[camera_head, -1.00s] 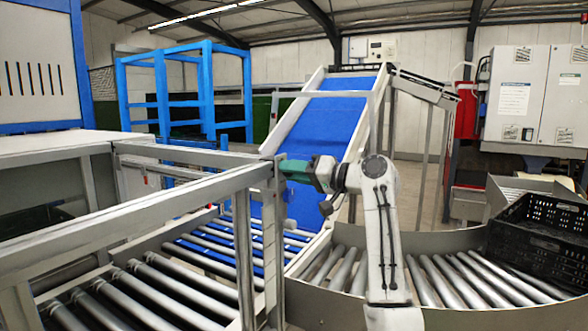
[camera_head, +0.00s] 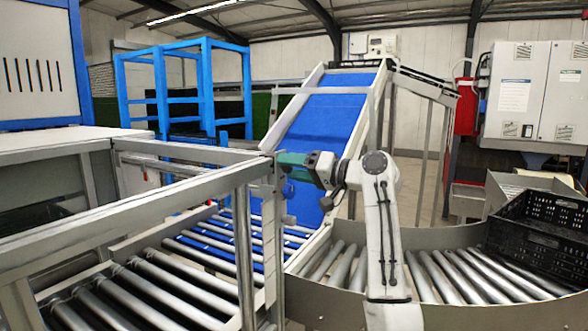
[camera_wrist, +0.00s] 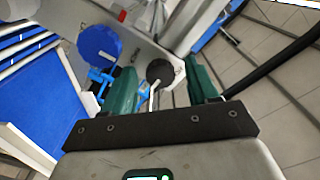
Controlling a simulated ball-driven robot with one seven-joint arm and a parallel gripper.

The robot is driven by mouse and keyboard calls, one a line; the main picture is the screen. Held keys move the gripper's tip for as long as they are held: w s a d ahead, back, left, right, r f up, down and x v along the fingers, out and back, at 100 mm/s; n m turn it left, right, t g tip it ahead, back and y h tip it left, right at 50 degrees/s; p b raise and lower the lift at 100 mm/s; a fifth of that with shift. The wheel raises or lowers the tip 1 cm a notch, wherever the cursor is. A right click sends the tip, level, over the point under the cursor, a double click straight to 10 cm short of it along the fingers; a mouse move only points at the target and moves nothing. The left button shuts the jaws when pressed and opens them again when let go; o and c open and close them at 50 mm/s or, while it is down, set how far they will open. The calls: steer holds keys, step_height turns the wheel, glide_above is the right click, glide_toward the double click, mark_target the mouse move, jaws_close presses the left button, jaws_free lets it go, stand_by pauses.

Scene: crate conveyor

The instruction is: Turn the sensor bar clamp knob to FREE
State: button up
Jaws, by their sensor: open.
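In the wrist view a dark round knob (camera_wrist: 160,71) with a pale pointer bar sits on a grey metal plate. No FREE mark is readable. My gripper (camera_wrist: 158,66) has its green fingers apart, one at each side of the knob in the picture. I cannot tell whether they touch it. In the head view my gripper (camera_head: 292,163) is at the top of a grey frame post (camera_head: 277,195); the knob is hidden there.
A blue disc (camera_wrist: 98,42) is on the same plate, left of the knob. The blue belt (camera_head: 325,125) rises behind my arm. Roller conveyors (camera_head: 450,275) lie around it, with a black crate (camera_head: 540,225) at right. The frame rail (camera_head: 150,208) runs left from the post.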

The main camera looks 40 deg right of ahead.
steer(key=b+v, duration=0.2)
steer(key=v, duration=0.8)
steer(key=shift+s+b, duration=0.35)
steer(key=shift+b, duration=0.05)
steer(key=shift+d, duration=0.15)
steer(key=s+a+f+g+h, duration=0.15)
steer(key=a+f, duration=0.35)
steer(key=f, duration=0.7)
steer(key=s+a+f+g, duration=0.25)
steer(key=a+f, duration=0.25)
steer(key=f, duration=0.7)
steer(key=s+a+f+g+h, duration=0.1)
steer(key=a+f+g, duration=0.3)
steer(key=f, duration=0.8)
steer(key=s+a+f+n+g+h, duration=0.1)
steer(key=s+a+f+g, duration=0.1)
steer(key=s+a+f, duration=0.35)
steer(key=s+a+f+n+g+h, duration=0.1)
steer(key=s+a+f+g, duration=0.15)
steer(key=s+f, duration=0.55)
steer(key=s+a+f+n+g+h, duration=0.1)
steer(key=s+f, duration=0.1)
steer(key=s, duration=0.6)
steer(key=s+a+f+n+g+h, duration=0.1)
steer(key=s+g, duration=0.1)
steer(key=s, duration=0.6)
steer(key=shift+s+f+n, duration=0.3)
steer(key=shift+f+n, duration=0.05)
steer(key=shift+n, duration=0.05)
